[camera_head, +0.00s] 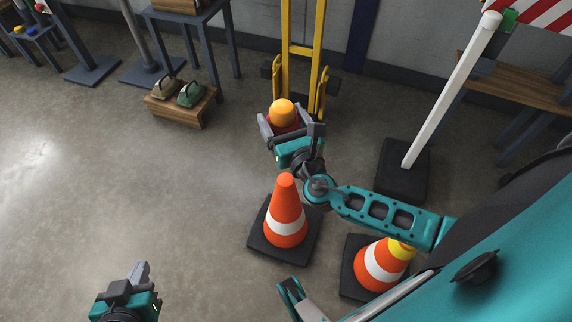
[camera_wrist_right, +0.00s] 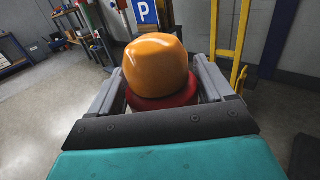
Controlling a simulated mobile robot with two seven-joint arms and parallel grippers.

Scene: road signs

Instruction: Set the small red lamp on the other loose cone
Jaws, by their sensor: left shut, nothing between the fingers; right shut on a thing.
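The small lamp has an orange dome (camera_head: 282,109) on a red base (camera_wrist_right: 165,97). My right gripper (camera_head: 288,124) is shut on the red base and holds the lamp upright, dome up, beyond the nearer-left cone. An orange cone (camera_head: 285,214) with a white band and a bare tip stands on a dark square foot. A second cone (camera_head: 379,268) stands to its right; its top is yellow and partly hidden by my right arm. My left gripper (camera_head: 140,272) is shut and empty at the bottom left, over open floor.
A yellow hand truck (camera_head: 291,45) stands behind the lamp. A white post (camera_head: 445,100) on a dark foot and a wooden bench (camera_head: 520,88) are at right. A low wooden stand (camera_head: 179,109) bears two objects at left. The left floor is clear.

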